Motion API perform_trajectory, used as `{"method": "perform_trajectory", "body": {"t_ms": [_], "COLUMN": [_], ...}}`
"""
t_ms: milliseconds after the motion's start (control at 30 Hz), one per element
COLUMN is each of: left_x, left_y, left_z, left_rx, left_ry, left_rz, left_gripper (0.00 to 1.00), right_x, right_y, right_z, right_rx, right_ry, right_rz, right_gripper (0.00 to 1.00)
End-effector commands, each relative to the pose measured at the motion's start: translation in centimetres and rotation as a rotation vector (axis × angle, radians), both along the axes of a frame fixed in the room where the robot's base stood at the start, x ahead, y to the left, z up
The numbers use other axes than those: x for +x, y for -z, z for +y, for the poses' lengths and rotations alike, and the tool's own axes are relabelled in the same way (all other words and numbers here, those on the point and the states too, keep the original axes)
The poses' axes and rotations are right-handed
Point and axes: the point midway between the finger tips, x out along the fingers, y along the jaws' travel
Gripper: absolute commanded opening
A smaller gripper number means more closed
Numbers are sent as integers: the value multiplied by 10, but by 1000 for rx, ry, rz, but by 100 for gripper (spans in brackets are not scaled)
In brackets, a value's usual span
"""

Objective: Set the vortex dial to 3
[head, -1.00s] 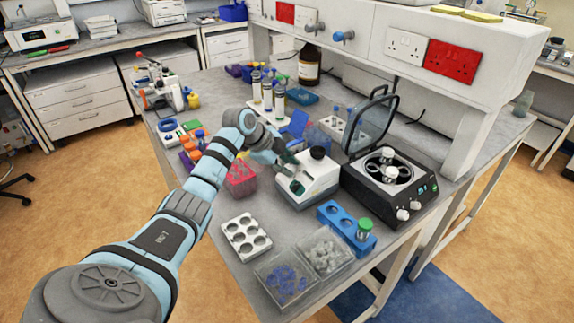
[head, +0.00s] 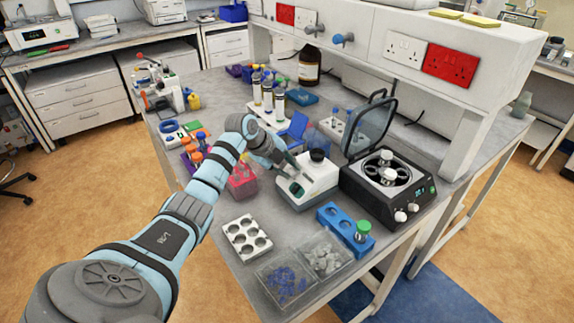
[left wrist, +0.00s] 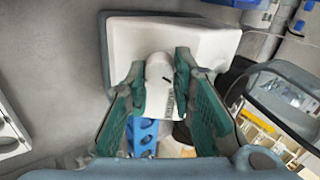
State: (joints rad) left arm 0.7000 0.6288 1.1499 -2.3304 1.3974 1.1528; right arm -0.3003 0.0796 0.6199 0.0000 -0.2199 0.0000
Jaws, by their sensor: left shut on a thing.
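The vortex mixer (head: 318,178) is a white box with a black cup on top, standing mid-bench. Its dial (left wrist: 158,72) is a white knob with a dark pointer line, seen up close in the left wrist view. Small print shows beside the knob, too small to read, so I cannot tell the dial's setting. My left gripper (head: 291,168) reaches the mixer from the left. In the left wrist view its green-padded fingers (left wrist: 160,84) are shut on the dial, one pad on each side. My right gripper is not in view.
A black centrifuge (head: 385,205) with its lid raised stands close right of the mixer. A blue rack (head: 335,216) with a green-capped tube is in front. A white holder (head: 245,238) and clear trays (head: 262,272) lie nearer.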

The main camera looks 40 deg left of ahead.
Motion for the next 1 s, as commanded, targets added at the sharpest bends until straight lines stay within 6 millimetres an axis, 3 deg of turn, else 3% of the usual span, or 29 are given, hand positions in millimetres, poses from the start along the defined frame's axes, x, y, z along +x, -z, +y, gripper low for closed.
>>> {"method": "perform_trajectory", "body": {"t_ms": [467,1000], "left_x": [-1,-2], "left_y": [2,4], "left_z": [-1,-1], "left_rx": [258,553], "left_ry": [358,767], "left_rz": [-76,-165], "left_gripper": [0,0], "right_x": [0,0], "right_y": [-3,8], "right_z": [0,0], "right_rx": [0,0], "right_ry": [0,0], "right_rz": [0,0], "right_gripper": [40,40]}}
